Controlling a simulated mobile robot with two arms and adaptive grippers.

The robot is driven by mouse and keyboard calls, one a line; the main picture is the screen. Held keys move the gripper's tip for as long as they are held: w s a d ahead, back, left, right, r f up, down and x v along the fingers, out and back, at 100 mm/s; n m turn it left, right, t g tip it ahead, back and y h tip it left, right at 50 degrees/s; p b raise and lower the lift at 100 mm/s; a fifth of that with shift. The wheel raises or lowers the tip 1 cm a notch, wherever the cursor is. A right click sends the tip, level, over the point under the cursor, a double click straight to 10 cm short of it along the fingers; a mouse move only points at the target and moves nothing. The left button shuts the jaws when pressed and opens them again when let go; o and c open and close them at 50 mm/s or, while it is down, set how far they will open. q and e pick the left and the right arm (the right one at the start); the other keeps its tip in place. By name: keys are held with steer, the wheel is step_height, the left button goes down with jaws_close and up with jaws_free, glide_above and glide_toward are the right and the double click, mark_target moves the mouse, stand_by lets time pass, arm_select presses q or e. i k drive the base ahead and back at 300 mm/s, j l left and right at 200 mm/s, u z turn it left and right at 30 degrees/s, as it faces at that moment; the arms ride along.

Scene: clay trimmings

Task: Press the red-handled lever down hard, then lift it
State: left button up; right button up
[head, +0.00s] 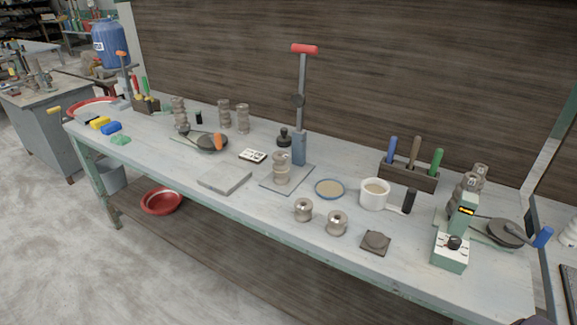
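The red-handled lever (302,78) stands near the middle of the workbench, in front of the wooden wall. Its red crossbar handle (304,49) is at the top of a tall, nearly upright grey bar, raised high above the bench. The bar comes up from a blue-grey block (299,148) on a flat grey base plate (292,182). A ribbed brown-grey stack (281,170) stands on that plate in front of the block. Neither of my grippers shows in the head view, and nothing touches the handle.
A shallow dish (329,188), a white pot (374,195) and two small ribbed pieces (337,223) are right of the lever. A flat grey slab (224,180) lies left. A tool rack (409,176) and a green device (451,251) stand farther right. The space around the handle is clear.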

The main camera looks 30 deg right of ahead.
mark_target(298, 99)
steer(key=l+u, duration=0.15)
steer(key=l, duration=0.5)
steer(key=i+l+u, duration=0.1)
steer(key=l, duration=0.55)
